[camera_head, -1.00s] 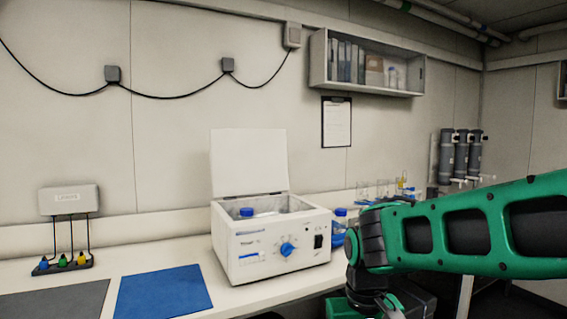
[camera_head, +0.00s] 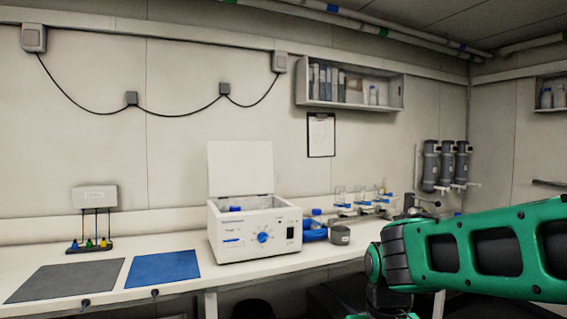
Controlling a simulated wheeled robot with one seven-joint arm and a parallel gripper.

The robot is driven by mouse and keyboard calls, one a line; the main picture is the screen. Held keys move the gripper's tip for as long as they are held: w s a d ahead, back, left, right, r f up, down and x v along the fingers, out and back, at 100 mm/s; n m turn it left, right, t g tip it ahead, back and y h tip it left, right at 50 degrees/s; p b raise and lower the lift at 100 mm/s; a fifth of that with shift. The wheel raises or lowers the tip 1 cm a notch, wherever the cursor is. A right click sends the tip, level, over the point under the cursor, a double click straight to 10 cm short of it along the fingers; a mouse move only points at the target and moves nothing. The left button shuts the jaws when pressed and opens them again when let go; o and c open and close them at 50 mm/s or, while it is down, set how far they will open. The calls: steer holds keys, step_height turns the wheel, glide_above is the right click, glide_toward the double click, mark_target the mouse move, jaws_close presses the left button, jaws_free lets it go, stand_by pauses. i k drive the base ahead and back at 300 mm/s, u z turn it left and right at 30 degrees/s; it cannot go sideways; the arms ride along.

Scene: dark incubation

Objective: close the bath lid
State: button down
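The white water bath (camera_head: 255,238) stands on the bench, with a blue knob (camera_head: 264,237) and a dark switch on its front. Its white lid (camera_head: 240,168) stands upright, open, at the back edge of the bath. A blue-capped bottle (camera_head: 235,209) shows inside the basin; the rest of the basin is mostly hidden by the front wall. My green and black arm reaches in at the lower right, clear of the bath. My gripper is out of the picture, below the bottom edge.
A blue mat (camera_head: 163,268) and a grey mat (camera_head: 66,281) lie left of the bath. Right of it are a blue-capped bottle in a blue holder (camera_head: 315,230), a dark grey pot (camera_head: 340,236) and glassware behind. A wall shelf (camera_head: 350,88) hangs above.

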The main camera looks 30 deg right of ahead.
mark_target(236, 168)
steer(key=z, duration=1.05)
steer(key=i, duration=0.9)
steer(key=z, duration=0.5)
steer(key=i, duration=1.45)
steer(key=u, duration=0.55)
steer(key=i, duration=0.45)
steer(key=u, duration=0.25)
